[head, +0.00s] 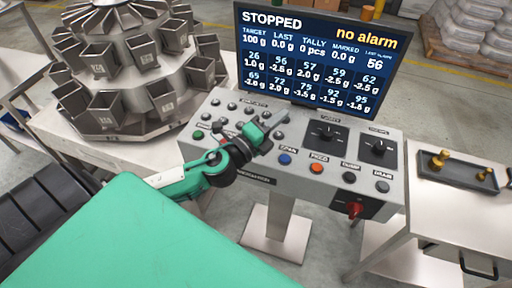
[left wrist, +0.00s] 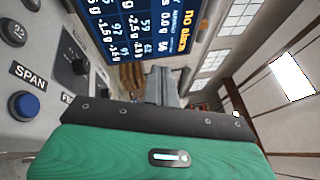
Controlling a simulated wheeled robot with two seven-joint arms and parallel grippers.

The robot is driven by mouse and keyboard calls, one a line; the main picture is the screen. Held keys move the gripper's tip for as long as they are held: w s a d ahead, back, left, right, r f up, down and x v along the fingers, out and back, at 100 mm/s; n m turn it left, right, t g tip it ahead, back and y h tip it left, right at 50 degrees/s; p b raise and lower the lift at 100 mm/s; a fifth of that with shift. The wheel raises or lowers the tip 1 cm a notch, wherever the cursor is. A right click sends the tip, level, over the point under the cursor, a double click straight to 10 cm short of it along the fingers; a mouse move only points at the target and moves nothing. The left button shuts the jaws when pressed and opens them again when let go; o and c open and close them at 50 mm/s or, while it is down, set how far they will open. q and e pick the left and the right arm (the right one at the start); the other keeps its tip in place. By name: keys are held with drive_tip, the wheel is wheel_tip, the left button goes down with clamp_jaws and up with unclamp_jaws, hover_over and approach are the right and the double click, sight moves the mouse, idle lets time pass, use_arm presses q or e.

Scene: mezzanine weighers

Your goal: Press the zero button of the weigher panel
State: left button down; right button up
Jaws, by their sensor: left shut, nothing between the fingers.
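The weigher panel (head: 222,171) is a grey sloped console on a post, with rows of small round buttons. A blue button (head: 285,159) is on its front row; the left wrist view shows the blue button (left wrist: 25,105) beside a SPAN label. No label reading zero is legible; my left arm and gripper hide part of the panel's left and middle. My left gripper (head: 274,120) is shut and empty, over the panel among the buttons. Whether it touches the panel, I cannot tell. My right gripper is not in view.
A screen (head: 320,55) reading STOPPED and no alarm stands behind the panel. Two dark knobs (head: 326,132) and a red switch (head: 355,208) are on the right. The multihead weigher (head: 110,40) is at back left. A tray (head: 457,172) with brass weights is at right.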

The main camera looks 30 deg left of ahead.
use_arm(q)
drive_tip(key=d+r+m+g+h, duration=0.4)
drive_tip(key=m+h, duration=0.4)
drive_tip(key=m, duration=0.6)
drive_tip(key=a+f+m+g+y, duration=0.7)
drive_tip(key=a+m, duration=0.5)
drive_tip(key=m, duration=0.3)
drive_tip(key=shift+s+f+g, duration=0.45)
drive_tip(key=shift+f+g, duration=0.05)
drive_tip(key=shift+g, duration=0.2)
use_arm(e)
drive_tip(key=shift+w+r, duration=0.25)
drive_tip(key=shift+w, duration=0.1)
use_arm(q)
drive_tip(key=shift+f, duration=0.1)
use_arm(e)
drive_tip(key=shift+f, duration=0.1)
